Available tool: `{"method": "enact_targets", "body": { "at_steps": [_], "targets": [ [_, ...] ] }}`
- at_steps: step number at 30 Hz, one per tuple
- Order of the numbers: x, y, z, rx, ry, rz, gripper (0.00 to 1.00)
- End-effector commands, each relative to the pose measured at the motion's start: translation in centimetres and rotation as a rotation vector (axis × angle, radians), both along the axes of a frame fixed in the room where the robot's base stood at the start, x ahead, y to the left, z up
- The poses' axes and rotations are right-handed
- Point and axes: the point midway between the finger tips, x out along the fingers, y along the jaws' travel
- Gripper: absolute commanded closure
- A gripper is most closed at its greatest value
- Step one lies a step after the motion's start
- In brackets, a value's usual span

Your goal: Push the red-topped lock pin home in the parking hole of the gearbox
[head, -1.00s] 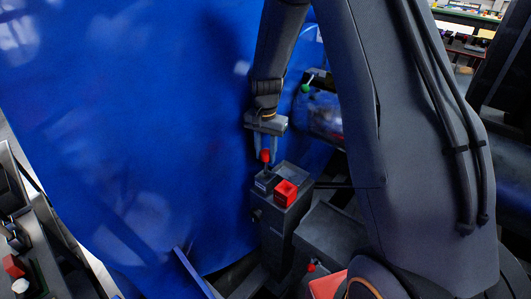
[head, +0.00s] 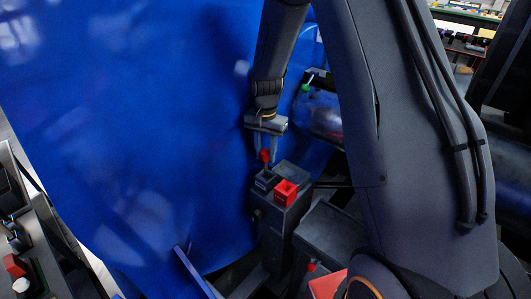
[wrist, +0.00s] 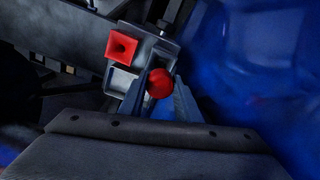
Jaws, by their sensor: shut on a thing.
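The gearbox (head: 290,222) is a dark upright block with two square sockets on top. One is a grey-rimmed socket (head: 267,179), the other a red-rimmed socket (head: 286,191); both also show in the wrist view, the grey one (wrist: 121,81) below the red one (wrist: 121,46). The lock pin's red round top (head: 265,155) is between the fingers of my gripper (head: 265,158), which is shut on it. In the wrist view the red top (wrist: 160,84) sits between the blue-grey fingers, beside the grey socket. The pin's lower end is hidden there; how deep it sits I cannot tell.
A large blue panel (head: 130,130) fills the left and back. A green-topped pin (head: 306,88) stands on a part behind the gearbox. A small red-topped part (head: 311,267) is in front.

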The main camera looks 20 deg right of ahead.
Motion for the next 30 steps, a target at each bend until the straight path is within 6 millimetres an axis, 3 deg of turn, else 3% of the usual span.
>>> {"method": "enact_targets", "body": {
  "at_steps": [30],
  "targets": [
    [0.0, 0.0, -2.3, 0.0, 0.0, 0.0, 0.96]
  ]
}}
